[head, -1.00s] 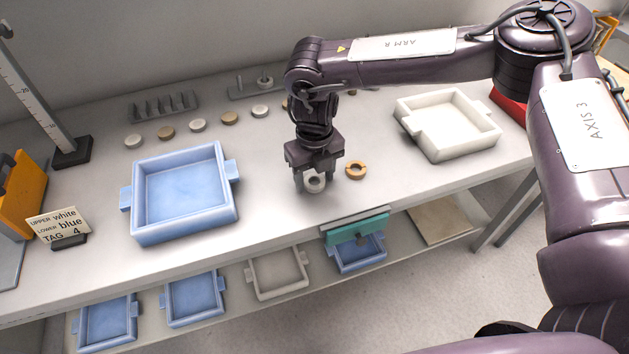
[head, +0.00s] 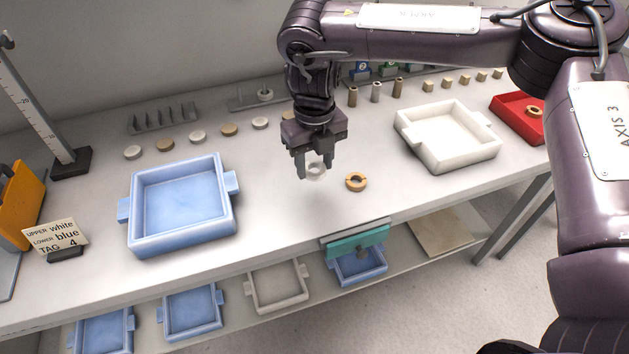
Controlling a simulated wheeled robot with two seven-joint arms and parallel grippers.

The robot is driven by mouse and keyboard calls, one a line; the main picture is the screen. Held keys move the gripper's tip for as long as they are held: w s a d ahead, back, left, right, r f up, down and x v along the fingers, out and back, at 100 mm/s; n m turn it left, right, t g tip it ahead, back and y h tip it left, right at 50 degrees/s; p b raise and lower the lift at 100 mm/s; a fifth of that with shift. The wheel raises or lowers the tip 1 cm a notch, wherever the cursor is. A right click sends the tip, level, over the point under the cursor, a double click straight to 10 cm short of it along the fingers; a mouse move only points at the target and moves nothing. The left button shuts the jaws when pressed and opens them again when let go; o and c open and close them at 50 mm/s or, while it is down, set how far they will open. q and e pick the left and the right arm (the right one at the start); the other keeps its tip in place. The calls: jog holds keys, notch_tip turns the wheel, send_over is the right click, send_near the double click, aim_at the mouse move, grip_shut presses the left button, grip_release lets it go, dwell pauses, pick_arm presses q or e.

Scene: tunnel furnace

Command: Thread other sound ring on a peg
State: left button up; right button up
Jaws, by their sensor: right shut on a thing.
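My right gripper (head: 315,170) is shut on a pale grey-white ring (head: 316,169) and holds it a little above the table. A tan ring (head: 356,182) with a dark notch lies flat on the table just right of the gripper. At the back, a grey stand (head: 242,104) carries an upright peg with a pale ring (head: 265,95) around it. The stand's right part is close to my right arm in the picture. Another tan ring (head: 535,111) lies in the red tray (head: 512,122) at the far right. My left gripper is out of view.
A blue tray (head: 133,238) stands left and a white tray (head: 407,140) right on the table (head: 272,205). Several discs, small cylinders and a slotted grey rack (head: 162,122) line the back.

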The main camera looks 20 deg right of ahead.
aim_at(321, 165)
jog(key=d+r+n, duration=0.2)
jog(key=r+n, duration=0.4)
jog(key=n, duration=1.1)
jog(key=d+r+n+p, duration=0.1)
jog(key=r+n, duration=0.5)
jog(key=n, duration=1.1)
jog(key=shift+w+d+r+p, duration=0.3)
jog(key=shift+d+r, duration=0.1)
jog(key=shift+d, duration=0.05)
